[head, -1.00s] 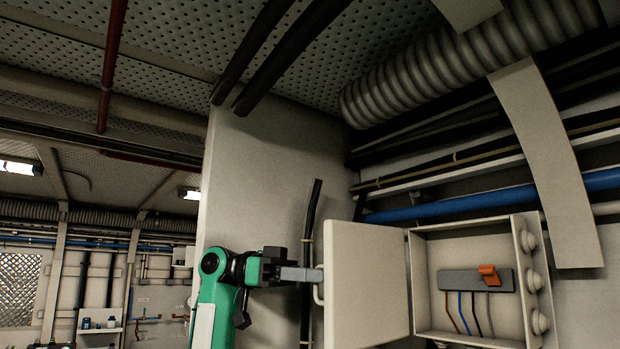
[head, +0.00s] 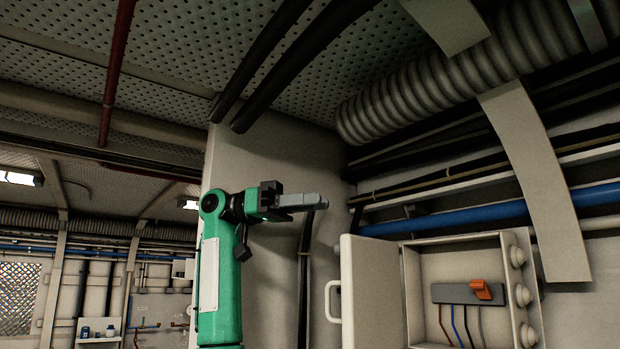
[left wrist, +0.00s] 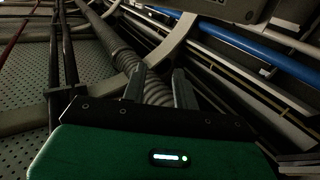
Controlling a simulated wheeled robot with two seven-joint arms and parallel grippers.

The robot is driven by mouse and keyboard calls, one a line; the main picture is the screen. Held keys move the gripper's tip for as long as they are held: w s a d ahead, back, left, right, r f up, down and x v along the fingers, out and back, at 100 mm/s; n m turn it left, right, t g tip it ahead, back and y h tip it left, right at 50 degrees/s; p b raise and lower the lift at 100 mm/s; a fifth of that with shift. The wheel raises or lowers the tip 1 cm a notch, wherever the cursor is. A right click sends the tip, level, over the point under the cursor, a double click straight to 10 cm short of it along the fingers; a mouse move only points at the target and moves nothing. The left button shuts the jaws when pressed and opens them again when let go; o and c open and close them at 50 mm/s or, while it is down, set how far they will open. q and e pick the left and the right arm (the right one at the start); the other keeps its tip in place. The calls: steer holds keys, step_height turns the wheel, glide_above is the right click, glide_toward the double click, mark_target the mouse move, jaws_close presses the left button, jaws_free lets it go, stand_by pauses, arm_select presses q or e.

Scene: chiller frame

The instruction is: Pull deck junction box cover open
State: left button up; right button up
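The pale deck junction box (head: 411,295) is on the wall at lower right in the head view. Its cover (head: 372,292) stands open, swung out to the left, and the inside shows. A light handle (head: 333,300) sticks out at the cover's left edge. My left gripper (head: 318,201), with a green arm, is above and left of the cover, apart from the handle and empty. In the left wrist view its two fingers (left wrist: 159,88) stand apart with a gap between them. My right gripper is not in view.
Inside the box are a grey block with an orange switch (head: 481,289) and several wires. Round knobs (head: 522,295) line its right side. A blue pipe (head: 470,222) and a ribbed duct (head: 430,90) run above. A dark vertical cable (head: 304,280) runs left of the cover.

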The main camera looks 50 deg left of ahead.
arm_select(q)
steer(key=r, duration=0.3)
steer(key=shift+w+a+r, duration=0.3)
steer(key=shift+r, duration=0.1)
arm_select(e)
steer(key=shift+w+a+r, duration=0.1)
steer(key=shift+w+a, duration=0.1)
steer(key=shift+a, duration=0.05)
arm_select(q)
steer(key=shift+d, duration=0.1)
steer(key=shift+s, duration=0.1)
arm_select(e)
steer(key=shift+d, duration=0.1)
